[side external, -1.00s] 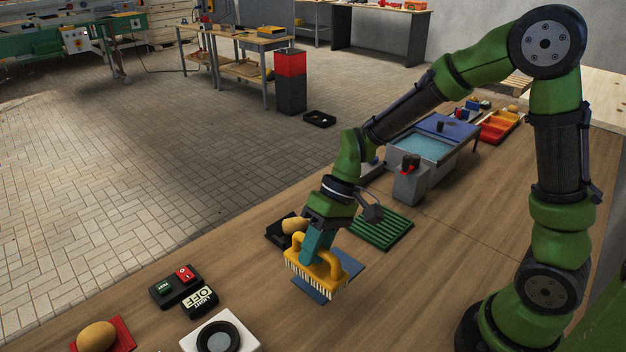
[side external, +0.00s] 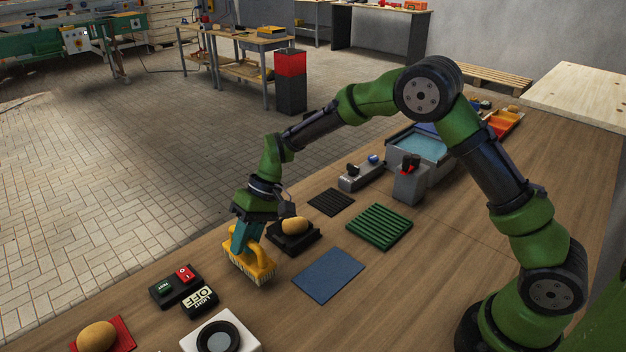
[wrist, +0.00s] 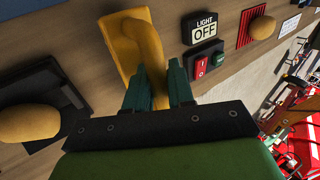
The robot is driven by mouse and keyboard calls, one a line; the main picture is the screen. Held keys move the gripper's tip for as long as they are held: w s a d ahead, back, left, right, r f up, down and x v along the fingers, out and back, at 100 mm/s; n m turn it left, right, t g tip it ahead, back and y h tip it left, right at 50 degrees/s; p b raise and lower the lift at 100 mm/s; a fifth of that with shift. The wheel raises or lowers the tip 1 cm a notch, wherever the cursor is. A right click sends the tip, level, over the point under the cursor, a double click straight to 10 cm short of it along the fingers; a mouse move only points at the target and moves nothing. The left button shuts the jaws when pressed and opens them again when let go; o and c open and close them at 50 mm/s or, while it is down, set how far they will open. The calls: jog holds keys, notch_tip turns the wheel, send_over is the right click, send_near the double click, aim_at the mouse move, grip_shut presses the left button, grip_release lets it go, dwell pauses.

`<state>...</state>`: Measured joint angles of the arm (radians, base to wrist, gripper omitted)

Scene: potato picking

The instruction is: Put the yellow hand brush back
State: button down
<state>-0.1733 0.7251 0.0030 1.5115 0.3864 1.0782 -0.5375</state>
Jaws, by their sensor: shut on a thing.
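The yellow hand brush (side external: 258,268) has a yellow body and handle with pale bristles pointing down. My gripper (side external: 246,238) is shut on its handle and holds it upright, bristles down, left of the black tray with a potato. I cannot tell whether the bristles touch the table. In the wrist view the brush (wrist: 128,38) shows between the two teal fingers of my gripper (wrist: 160,85). The blue mat (side external: 328,276) lies flat and bare to the right of the brush.
A potato (side external: 294,226) sits on the black tray (side external: 308,244) close by the brush. A red and green switch box (side external: 176,287) and a "LIGHT OFF" sign (side external: 200,302) stand to the left. A green ribbed mat (side external: 380,227) and a dark mat (side external: 331,202) lie behind. Another potato (side external: 97,336) is front left.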

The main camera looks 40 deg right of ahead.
jog(key=shift+f, duration=0.6)
jog(key=shift+f, duration=0.15)
jog(key=c, duration=1.1)
grip_release()
jog(key=shift+o, duration=0.6)
jog(key=shift+d+f, duration=0.15)
